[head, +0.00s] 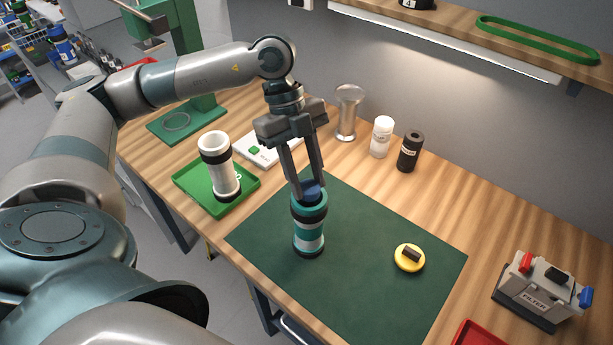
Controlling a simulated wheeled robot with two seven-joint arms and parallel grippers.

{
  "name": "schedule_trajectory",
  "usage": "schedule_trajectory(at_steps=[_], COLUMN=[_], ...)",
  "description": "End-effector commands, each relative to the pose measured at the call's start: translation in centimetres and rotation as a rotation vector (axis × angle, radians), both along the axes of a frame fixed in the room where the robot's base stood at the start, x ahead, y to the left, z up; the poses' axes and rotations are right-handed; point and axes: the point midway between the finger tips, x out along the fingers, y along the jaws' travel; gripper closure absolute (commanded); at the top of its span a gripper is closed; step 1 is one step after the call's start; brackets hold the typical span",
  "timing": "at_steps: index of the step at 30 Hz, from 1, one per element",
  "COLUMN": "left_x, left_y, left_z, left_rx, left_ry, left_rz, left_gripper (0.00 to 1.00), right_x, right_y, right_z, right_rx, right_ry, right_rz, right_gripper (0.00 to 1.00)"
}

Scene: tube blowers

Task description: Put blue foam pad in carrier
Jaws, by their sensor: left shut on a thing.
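The blue foam pad (311,188) is between the fingertips of my left gripper (308,192), at the top opening of the upright teal carrier (309,228). My left gripper points down and is shut on the pad. The pad's lower part is hidden by the carrier's rim, so I cannot tell how deep it sits. The carrier stands on the dark green mat (375,268). My right gripper is not in view.
A yellow cap (409,257) lies on the mat to the right. A white tube (219,168) stands in a green tray (188,187) at left. Behind are a clear cylinder (346,114), a white bottle (381,137) and a black bottle (410,152). A filter box (540,292) is at right.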

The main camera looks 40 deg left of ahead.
Motion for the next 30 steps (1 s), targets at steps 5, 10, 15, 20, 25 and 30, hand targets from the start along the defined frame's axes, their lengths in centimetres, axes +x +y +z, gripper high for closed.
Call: schedule_trajectory(at_steps=[5, 10, 15, 20, 25, 30], left_x=[0.00, 0.01, 0.02, 0.03, 0.03, 0.03], left_y=[0.00, 0.00, 0.00, 0.00, 0.01, 0.01], left_z=[0.02, 0.02, -0.01, 0.03, 0.02, 0.02], left_rx=[0.000, 0.000, 0.000, 0.000, 0.000, 0.000], left_ry=[0.000, 0.000, -0.001, -0.001, -0.001, -0.001], left_rz=[0.000, 0.000, 0.000, 0.000, 0.000, 0.000], left_gripper=[0.87, 0.87, 0.87, 0.87, 0.38, 0.06], right_x=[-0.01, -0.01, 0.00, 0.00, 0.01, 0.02], right_y=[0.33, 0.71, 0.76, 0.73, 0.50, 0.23], right_z=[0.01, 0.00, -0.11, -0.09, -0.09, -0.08], right_rx=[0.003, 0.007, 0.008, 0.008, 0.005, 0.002], right_ry=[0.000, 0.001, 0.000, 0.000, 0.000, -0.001], right_rz=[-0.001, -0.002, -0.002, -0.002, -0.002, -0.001], right_gripper=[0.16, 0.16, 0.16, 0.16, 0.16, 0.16])
